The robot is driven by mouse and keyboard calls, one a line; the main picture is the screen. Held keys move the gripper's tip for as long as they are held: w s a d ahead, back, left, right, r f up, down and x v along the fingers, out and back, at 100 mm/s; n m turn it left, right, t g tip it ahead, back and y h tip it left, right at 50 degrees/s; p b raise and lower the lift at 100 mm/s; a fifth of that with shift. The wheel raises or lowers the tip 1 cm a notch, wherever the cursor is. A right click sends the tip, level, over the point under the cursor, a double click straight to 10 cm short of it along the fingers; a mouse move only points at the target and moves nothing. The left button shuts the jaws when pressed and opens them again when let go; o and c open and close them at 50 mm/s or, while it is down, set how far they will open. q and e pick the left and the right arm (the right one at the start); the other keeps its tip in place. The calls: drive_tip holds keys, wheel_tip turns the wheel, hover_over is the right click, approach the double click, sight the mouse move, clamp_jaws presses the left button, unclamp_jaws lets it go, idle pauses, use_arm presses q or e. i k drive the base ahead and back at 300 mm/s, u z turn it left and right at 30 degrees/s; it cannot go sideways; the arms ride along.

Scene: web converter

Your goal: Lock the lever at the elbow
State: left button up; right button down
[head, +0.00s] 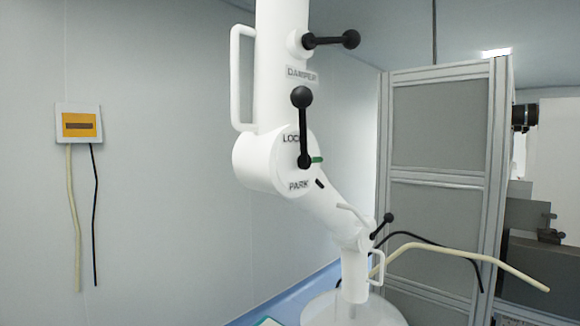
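The white extraction arm (270,60) stands in the middle of the head view. At its elbow joint (258,165) is a black lever (303,130) with a ball knob at its upper end. The lever points almost straight up from its pivot, beside and partly over the LOCK label (291,139). The PARK label (299,184) sits below the pivot. A small green mark (317,159) shows right of the pivot and a short black mark (320,183) lower right. Neither of my grippers is in view.
A second black lever (330,41) points right above the DAMPER label (302,73). A white handle (236,80) is left of the upper tube. A smaller black lever (381,226) is at the lower joint. Grey panels (440,120) stand behind right; a yellow-faced wall box (78,124) hangs left.

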sight(302, 97)
drive_tip(key=z, duration=0.75)
drive_tip(key=k, duration=1)
drive_tip(key=u, duration=0.5)
drive_tip(key=i, duration=0.5)
drive_tip(key=z, duration=0.05)
